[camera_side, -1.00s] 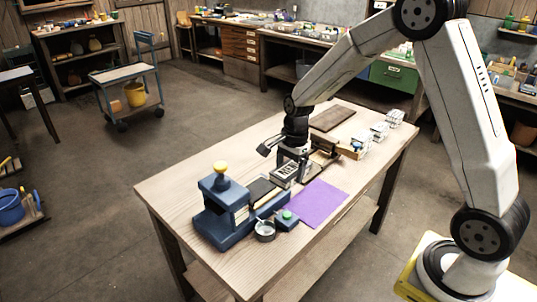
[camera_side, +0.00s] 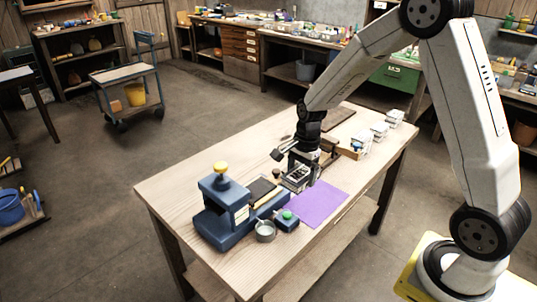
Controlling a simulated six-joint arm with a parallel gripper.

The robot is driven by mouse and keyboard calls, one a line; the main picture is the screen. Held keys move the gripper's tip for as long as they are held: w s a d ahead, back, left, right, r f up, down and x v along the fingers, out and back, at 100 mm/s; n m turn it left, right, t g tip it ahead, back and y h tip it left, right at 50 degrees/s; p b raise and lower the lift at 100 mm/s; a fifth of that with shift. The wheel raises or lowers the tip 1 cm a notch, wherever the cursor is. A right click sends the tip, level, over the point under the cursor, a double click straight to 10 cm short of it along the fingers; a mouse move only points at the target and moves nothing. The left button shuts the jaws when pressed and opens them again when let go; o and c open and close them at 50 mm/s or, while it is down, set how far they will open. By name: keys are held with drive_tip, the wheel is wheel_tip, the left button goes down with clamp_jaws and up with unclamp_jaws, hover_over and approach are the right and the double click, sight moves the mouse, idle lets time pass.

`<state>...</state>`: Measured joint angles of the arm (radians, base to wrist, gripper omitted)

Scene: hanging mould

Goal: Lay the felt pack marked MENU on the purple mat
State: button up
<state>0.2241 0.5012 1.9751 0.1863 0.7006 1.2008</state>
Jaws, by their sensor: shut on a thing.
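The purple mat (camera_side: 318,205) lies flat on the wooden table, right of the blue press. My gripper (camera_side: 299,177) points down at the mat's far left corner. It is shut on a small dark pack with pale markings (camera_side: 295,184). The lettering is too small to read, and the fingers hide part of the pack. The pack is close to the mat's edge; I cannot tell whether it touches the mat or the table.
The blue press (camera_side: 222,212) with a yellow knob stands at the front left, with a dark pad (camera_side: 262,188) behind it. White-topped containers (camera_side: 380,130) stand farther back.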

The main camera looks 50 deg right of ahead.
drive_tip(key=s+d+f, duration=0.5)
drive_tip(key=s+d, duration=0.1)
drive_tip(key=s, duration=0.4)
hover_over(310, 206)
drive_tip(key=s, duration=0.1)
wheel_tip(310, 206, down, 9)
drive_tip(key=shift+s+r, duration=0.1)
drive_tip(key=shift+r, duration=0.1)
drive_tip(key=shift+w+d+f, duration=0.1)
drive_tip(key=shift+w+f, duration=0.2)
drive_tip(key=shift+f, duration=0.1)
drive_tip(key=shift+w+f, duration=0.15)
drive_tip(key=shift+f, duration=0.05)
drive_tip(key=shift+w+d+f, duration=0.1)
drive_tip(key=shift+w+f, duration=0.05)
drive_tip(key=shift+f, duration=1.45)
drive_tip(key=shift+f, duration=0.15)
